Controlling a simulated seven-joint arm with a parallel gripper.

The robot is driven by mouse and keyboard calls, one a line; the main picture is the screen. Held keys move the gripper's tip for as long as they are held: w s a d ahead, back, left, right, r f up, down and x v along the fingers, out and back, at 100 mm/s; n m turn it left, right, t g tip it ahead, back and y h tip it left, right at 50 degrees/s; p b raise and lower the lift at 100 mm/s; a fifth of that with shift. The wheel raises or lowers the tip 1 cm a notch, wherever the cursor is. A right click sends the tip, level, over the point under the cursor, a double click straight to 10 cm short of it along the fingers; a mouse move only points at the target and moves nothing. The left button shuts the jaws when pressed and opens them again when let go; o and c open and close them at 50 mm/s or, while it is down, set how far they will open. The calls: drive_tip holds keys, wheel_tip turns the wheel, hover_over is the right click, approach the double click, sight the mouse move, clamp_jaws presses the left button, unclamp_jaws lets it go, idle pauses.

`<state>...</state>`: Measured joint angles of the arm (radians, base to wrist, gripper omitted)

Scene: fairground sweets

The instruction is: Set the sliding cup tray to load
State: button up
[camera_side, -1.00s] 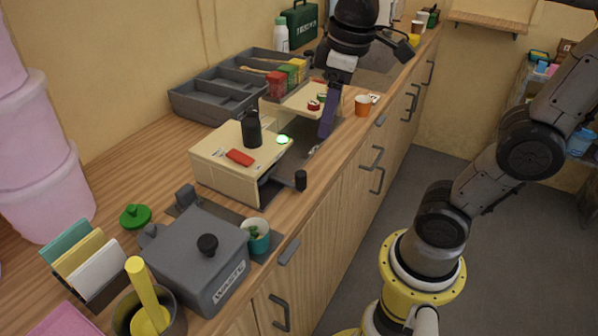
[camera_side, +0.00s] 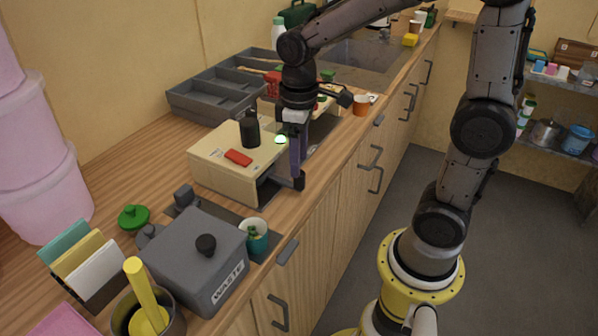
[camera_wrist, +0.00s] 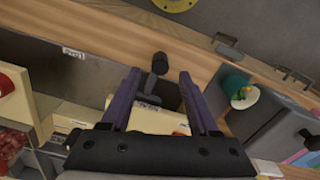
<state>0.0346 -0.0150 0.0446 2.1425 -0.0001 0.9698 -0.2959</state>
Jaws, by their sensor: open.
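The cream machine (camera_side: 222,172) stands on the wooden counter, with a black cylinder, a red piece and a lit green lamp on top. The black knob handle (camera_side: 299,184) sticks out at its front edge, low near the counter. In the wrist view the knob (camera_wrist: 160,62) lies between my purple fingertips, with a gap visible on both sides. My gripper (camera_side: 297,172) points down over the handle and is open; it also shows in the wrist view (camera_wrist: 159,78). The tray itself is mostly hidden by the machine and my fingers. A small white label (camera_wrist: 73,52) lies on the dark strip left of the handle.
A grey waste box (camera_side: 195,255) and a teal cup (camera_side: 254,238) stand nearer the camera. An orange cup (camera_side: 361,105) and grey compartment bins (camera_side: 215,98) are farther back. The counter's front edge runs close to the handle.

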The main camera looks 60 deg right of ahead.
drive_tip(key=shift+f, duration=2.3)
clamp_jaws()
drive_tip(key=shift+r, duration=0.1)
